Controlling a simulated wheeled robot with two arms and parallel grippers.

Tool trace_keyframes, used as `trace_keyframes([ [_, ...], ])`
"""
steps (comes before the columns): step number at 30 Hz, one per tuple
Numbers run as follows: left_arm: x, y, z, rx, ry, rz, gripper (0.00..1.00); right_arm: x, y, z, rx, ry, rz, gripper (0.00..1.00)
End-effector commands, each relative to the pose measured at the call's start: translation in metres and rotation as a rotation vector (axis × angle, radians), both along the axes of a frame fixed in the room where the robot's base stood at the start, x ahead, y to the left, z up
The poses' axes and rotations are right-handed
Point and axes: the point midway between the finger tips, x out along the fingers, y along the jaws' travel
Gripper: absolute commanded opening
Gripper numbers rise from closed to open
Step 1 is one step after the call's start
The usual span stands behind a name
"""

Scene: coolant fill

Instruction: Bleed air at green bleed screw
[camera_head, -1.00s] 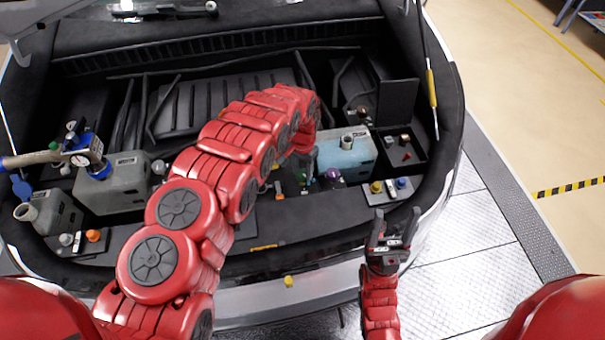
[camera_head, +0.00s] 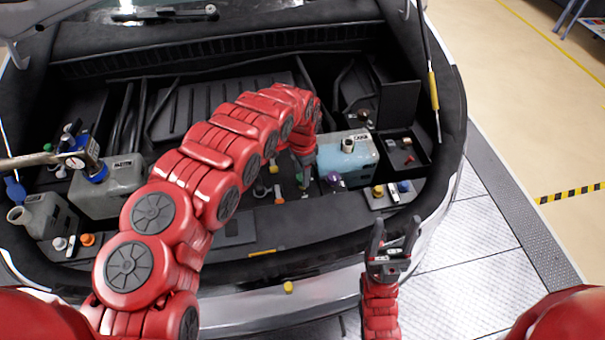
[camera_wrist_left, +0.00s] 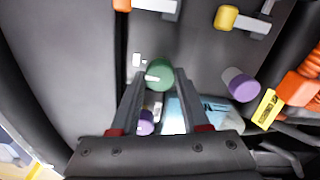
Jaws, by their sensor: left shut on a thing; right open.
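The green bleed screw (camera_wrist_left: 159,74) is a round green knob with a pale mark. In the left wrist view it sits between the tips of my left gripper (camera_wrist_left: 159,82), which is shut on it. In the head view my left gripper (camera_head: 304,172) points down into the car's bay, and my own wrist partly hides the screw. My right gripper (camera_head: 394,230) is open and empty, fingers up, in front of the bay's right front edge.
A purple knob (camera_wrist_left: 240,86), a yellow knob (camera_wrist_left: 227,17) and an orange knob (camera_wrist_left: 122,5) are near the screw. A blue-filled tank (camera_head: 345,160) stands right of my left gripper. Grey tanks (camera_head: 110,188) stand at left. An orange ribbed hose (camera_wrist_left: 300,90) lies at right.

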Motion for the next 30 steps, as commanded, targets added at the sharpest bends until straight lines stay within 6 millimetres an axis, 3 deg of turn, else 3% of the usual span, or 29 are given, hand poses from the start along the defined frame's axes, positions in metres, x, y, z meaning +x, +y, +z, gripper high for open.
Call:
trace_keyframes([
  [10,0.000,0.000,0.000,0.000,-0.001,-0.005,0.00,0.000,0.000,0.000,0.000,0.000,0.000,0.61],
  [11,0.000,0.000,0.000,0.000,-0.001,-0.005,0.49,0.000,0.000,0.000,0.000,0.000,0.000,0.61],
  [15,0.000,0.000,0.000,0.000,-0.001,-0.004,0.75,0.000,0.000,0.000,0.000,0.000,0.000,0.61],
  [25,0.000,0.000,0.001,0.000,-0.001,-0.004,0.76,0.000,0.000,-0.001,0.000,0.000,0.000,0.61],
  [30,0.001,-0.001,0.012,0.000,-0.001,-0.005,0.76,0.000,0.000,-0.005,0.000,0.000,0.000,0.61],
])
